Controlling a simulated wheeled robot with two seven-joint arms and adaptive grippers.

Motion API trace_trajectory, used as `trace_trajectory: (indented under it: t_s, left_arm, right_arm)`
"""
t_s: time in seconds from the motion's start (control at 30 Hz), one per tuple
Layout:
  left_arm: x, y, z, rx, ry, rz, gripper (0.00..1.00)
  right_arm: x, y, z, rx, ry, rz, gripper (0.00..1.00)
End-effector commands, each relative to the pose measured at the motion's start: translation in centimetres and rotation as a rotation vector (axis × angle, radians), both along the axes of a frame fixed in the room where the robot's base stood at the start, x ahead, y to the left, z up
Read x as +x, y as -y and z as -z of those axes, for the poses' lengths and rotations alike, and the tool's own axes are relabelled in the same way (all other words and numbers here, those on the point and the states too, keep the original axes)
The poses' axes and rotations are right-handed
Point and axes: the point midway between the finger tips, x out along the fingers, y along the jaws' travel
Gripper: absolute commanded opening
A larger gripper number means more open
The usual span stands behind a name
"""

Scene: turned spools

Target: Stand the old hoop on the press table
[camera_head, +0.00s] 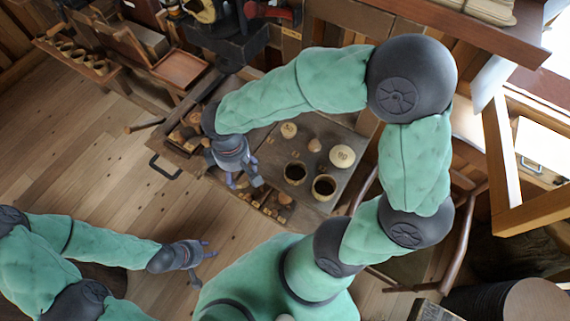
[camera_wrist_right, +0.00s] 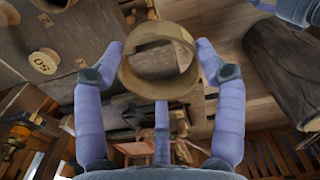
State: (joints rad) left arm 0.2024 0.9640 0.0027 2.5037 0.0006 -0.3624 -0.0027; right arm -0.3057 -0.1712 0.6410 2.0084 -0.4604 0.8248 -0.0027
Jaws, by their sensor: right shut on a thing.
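My right gripper (camera_wrist_right: 162,65) is shut on a tan, wooden-looking hoop (camera_wrist_right: 160,91) in the wrist view. The hoop sits between the fingers with its opening facing the camera, and the floor and furniture show through it. In the head view my right gripper (camera_head: 245,181) hangs over the near left edge of a grey-brown work table (camera_head: 262,150); the hoop cannot be made out there. My left gripper (camera_head: 204,262) is open and empty over the wood floor, apart from the table. I cannot tell which surface is the press table.
The table holds two dark-mouthed round cups (camera_head: 324,187), small wooden knobs (camera_head: 289,130) and a pale numbered disc (camera_head: 342,156). An open drawer (camera_head: 165,143) of wooden pieces juts out at its left. A chair (camera_head: 470,225) stands at right.

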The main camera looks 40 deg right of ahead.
Motion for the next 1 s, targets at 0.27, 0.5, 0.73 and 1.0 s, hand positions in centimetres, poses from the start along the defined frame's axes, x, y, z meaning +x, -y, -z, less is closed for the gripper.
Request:
trace_trajectory:
  t_s: [0.27, 0.5, 0.73, 1.0]
  left_arm:
    - [0.1, 0.0, 0.3, 0.0, 0.002, -0.001, 0.4]
    - [0.1, 0.0, 0.5, 0.0, 0.002, -0.001, 0.4]
    - [0.1, 0.0, 1.1, 0.0, 0.001, 0.0, 0.4]
    - [0.0, 0.0, 1.2, 0.0, 0.001, 0.0, 0.4]
  right_arm:
    - [1.7, 4.2, 2.2, 0.0, -0.003, 0.007, 0.59]
    - [3.6, 8.8, 4.6, 0.0, -0.004, 0.006, 0.59]
    - [4.6, 11.2, 8.1, 0.0, -0.004, 0.001, 0.59]
    - [5.2, 12.3, 9.4, 0.0, 0.0, -0.001, 0.59]
